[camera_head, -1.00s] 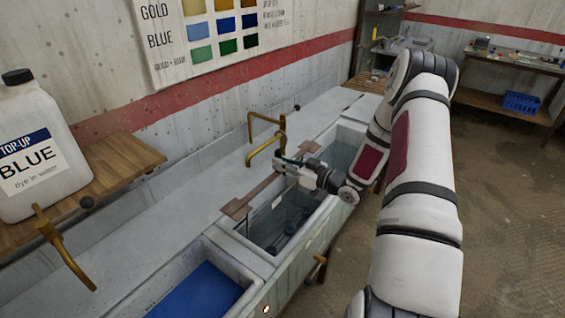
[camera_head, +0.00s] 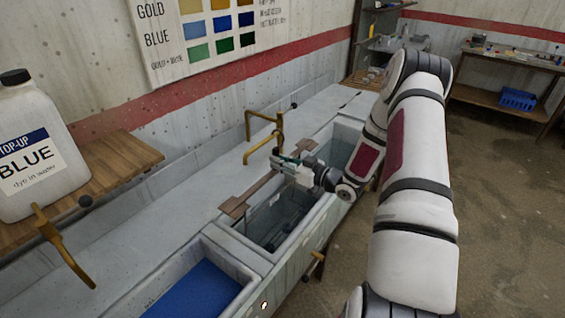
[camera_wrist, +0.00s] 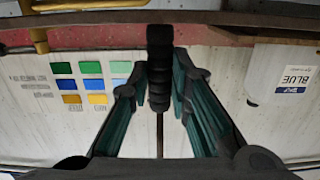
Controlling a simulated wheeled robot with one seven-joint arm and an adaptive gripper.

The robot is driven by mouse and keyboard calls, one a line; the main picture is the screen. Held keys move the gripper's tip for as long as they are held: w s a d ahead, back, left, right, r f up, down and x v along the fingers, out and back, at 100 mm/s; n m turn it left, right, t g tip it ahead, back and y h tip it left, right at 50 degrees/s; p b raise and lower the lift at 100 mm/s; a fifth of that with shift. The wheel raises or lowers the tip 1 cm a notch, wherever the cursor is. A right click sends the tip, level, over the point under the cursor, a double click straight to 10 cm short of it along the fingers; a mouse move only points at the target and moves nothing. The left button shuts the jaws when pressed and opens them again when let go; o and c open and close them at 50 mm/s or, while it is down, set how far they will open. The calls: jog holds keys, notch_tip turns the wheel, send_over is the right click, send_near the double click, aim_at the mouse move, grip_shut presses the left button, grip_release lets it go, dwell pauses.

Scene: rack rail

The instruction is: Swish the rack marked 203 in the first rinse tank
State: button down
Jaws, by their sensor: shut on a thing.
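My gripper (camera_head: 285,163) is over the far end of a middle tank (camera_head: 234,236) with clear liquid and dark shapes low inside. In the wrist view, my green-padded fingers (camera_wrist: 160,82) are shut on a black ribbed grip (camera_wrist: 159,55) with a thin rod below it. The grip looks like a rack handle. The rack body and any number on it cannot be made out. A brown rail (camera_head: 250,195) lies along the tank's back edge. Which tank is the first rinse is not readable.
A tank with blue liquid (camera_head: 195,292) is nearest, and another tank (camera_head: 345,140) lies beyond. A jug marked BLUE (camera_head: 35,150) is on a wooden shelf (camera_head: 120,160). A bench with a blue basket (camera_head: 517,99) is far right.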

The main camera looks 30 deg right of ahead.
jog(key=shift+x, duration=1.1)
jog(key=shift+r, duration=0.15)
dwell(1.8)
jog(key=r+p, duration=0.2)
jog(key=r, duration=0.3)
jog(key=s+r+p, duration=0.1)
jog(key=r+p, duration=0.2)
jog(key=r, duration=0.3)
jog(key=s+r+p, duration=0.1)
jog(key=r+p, duration=0.1)
jog(key=r, duration=0.3)
jog(key=shift+d+r+p, duration=0.35)
jog(key=shift+r+p, duration=0.05)
jog(key=shift+w+r, duration=0.1)
jog(key=shift+r, duration=0.5)
